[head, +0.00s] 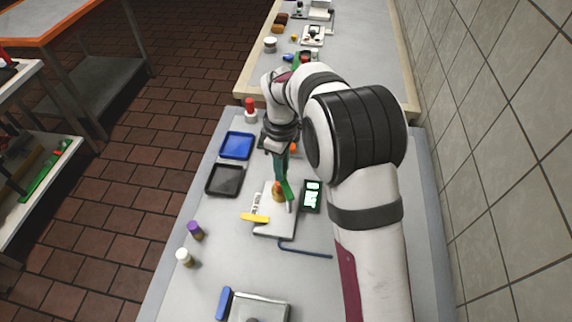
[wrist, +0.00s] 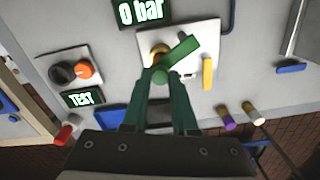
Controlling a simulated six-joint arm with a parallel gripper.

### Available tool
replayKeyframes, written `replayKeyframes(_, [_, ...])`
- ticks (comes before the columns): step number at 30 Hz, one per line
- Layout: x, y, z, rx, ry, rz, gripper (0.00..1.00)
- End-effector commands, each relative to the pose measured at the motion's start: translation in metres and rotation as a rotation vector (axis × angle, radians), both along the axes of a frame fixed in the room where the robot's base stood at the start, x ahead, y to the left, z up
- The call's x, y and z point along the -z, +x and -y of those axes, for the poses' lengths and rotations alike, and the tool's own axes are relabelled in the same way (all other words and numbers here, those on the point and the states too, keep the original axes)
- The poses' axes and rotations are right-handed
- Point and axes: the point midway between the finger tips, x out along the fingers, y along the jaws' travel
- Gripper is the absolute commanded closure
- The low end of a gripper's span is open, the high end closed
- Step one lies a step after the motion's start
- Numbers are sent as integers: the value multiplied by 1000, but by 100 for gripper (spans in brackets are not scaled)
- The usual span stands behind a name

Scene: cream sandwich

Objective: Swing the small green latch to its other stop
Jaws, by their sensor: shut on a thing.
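The small green latch (wrist: 181,48) is a flat bar on a brass-coloured pivot, mounted on a white plate (wrist: 205,35). In the wrist view the bar slants up to the right from my fingertips. In the head view the latch (head: 288,192) stands out over the same plate (head: 270,228). My gripper (wrist: 161,78) has dark green fingers that come together at the latch's near end, and it is shut on it. The fingertips (head: 282,178) also show in the head view. The fingers hide part of the pivot and the gripped end.
A yellow handle (head: 255,218) sits on the same plate. A display (wrist: 140,12) reading "0 bar" is beside it. A panel with a black knob (wrist: 62,72) and an orange knob (wrist: 84,69) is nearby. Blue (head: 237,146) and black (head: 224,180) trays lie left.

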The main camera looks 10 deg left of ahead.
Motion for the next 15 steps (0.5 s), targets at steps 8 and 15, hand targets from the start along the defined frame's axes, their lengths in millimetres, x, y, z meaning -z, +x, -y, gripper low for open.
replayKeyframes(8, [0,-3,-4,-86,0,-1,100])
replayKeyframes(15, [0,-3,-5,-108,0,-1,100])
